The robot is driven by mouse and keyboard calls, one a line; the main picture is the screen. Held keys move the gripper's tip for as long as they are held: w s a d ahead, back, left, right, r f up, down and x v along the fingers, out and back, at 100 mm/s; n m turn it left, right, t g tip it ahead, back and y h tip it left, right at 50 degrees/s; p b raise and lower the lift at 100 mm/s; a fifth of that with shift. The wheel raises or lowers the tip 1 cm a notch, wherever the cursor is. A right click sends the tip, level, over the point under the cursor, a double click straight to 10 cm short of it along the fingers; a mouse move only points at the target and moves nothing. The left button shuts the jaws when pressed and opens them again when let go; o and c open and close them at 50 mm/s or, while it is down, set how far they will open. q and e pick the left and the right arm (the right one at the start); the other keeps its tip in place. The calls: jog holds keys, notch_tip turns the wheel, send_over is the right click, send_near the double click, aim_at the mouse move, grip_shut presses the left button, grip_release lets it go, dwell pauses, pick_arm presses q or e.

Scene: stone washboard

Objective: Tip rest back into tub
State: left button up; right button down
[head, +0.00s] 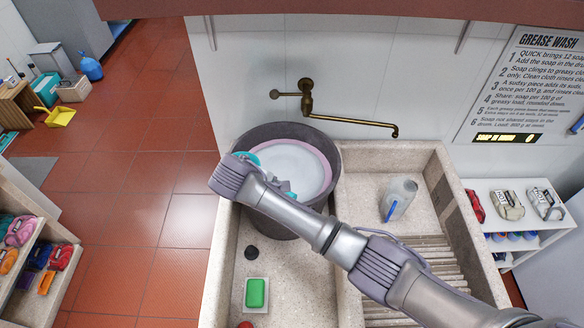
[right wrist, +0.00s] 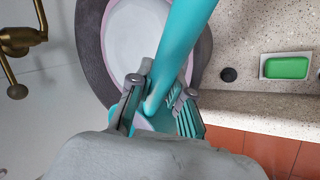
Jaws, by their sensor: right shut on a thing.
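A dark grey round tub (head: 285,131) stands in the left basin of the stone washboard. Inside its wall is a pinkish ring around a smooth white surface (head: 310,172). The tub also shows in the right wrist view (right wrist: 92,50). My right gripper (right wrist: 160,90) is shut on a teal tool (right wrist: 183,45), whose long part reaches out over the tub. A curved teal part of it shows in the head view (head: 247,156) at the tub's left rim. My right arm hides part of the tub, and whether the tool holds anything cannot be seen. My left gripper is not in view.
A brass tap (head: 350,120) juts from the wall behind the tub. Green soap (head: 256,293) lies on a dish in front of it. A clear bottle (head: 400,195) with a blue part stands in the right basin, behind the ribbed board (head: 438,262). Shelves flank both sides.

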dwell(0.3)
jog(key=w+d+f+m+g+y+b, duration=0.1)
jog(key=w+d+f+g+y+b, duration=0.1)
jog(key=d+f+y, duration=0.2)
jog(key=shift+d+f+y+b, duration=0.35)
jog(key=shift+d+y, duration=0.15)
jog(key=shift+y, duration=0.1)
dwell(0.8)
